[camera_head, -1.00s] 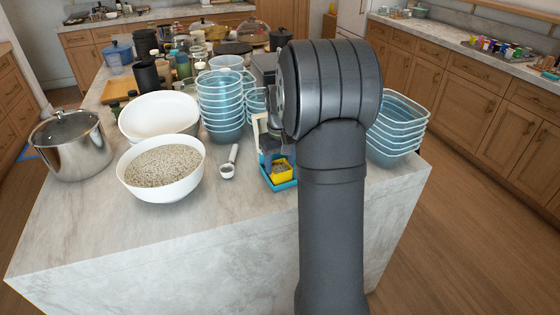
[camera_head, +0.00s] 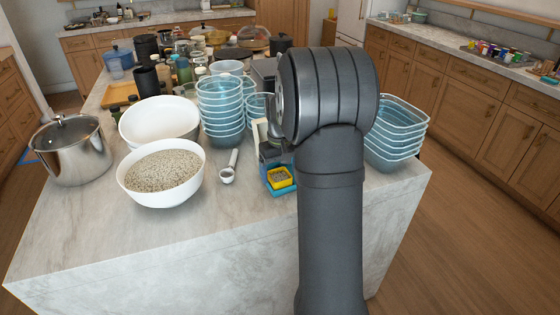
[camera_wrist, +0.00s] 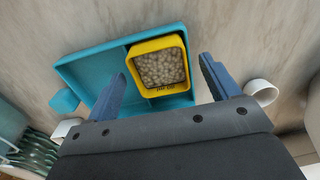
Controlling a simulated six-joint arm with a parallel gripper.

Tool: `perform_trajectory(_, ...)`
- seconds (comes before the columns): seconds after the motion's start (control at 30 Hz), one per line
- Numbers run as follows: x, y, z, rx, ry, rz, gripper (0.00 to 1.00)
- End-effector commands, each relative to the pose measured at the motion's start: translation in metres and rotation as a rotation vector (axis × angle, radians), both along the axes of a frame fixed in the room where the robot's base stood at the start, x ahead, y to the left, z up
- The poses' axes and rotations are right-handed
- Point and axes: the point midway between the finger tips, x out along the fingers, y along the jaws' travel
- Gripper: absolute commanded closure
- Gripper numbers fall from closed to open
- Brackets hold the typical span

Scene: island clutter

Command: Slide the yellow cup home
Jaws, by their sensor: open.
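The yellow cup (camera_wrist: 148,46), square and filled with beige pellets, sits in the right part of a blue tray (camera_wrist: 88,70) in the wrist view. The tray's left part is empty, with a divider between. In the head view the cup (camera_head: 281,184) shows at the front of the tray (camera_head: 285,191), near the counter's front edge. My gripper (camera_wrist: 163,66) is open, its blue fingers on either side of the cup in the wrist view. I cannot tell whether they touch it. My arm hides part of the area in the head view.
A white bowl of grains (camera_head: 160,203), a small white scoop (camera_head: 227,175) and stacked blue tubs (camera_head: 221,110) stand left of the tray. More clear containers (camera_head: 395,135) stand to the right, behind my arm. The counter front (camera_head: 190,225) is clear.

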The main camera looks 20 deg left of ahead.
Motion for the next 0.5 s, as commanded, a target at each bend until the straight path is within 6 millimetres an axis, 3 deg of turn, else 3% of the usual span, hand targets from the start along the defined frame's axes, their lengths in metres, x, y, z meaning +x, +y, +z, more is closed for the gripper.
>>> perform_trajectory(0.17,0.001,0.001,0.023,0.003,-0.004,0.0,0.19)
perform_trajectory(0.5,0.001,0.0,0.105,0.003,-0.005,0.0,0.19)
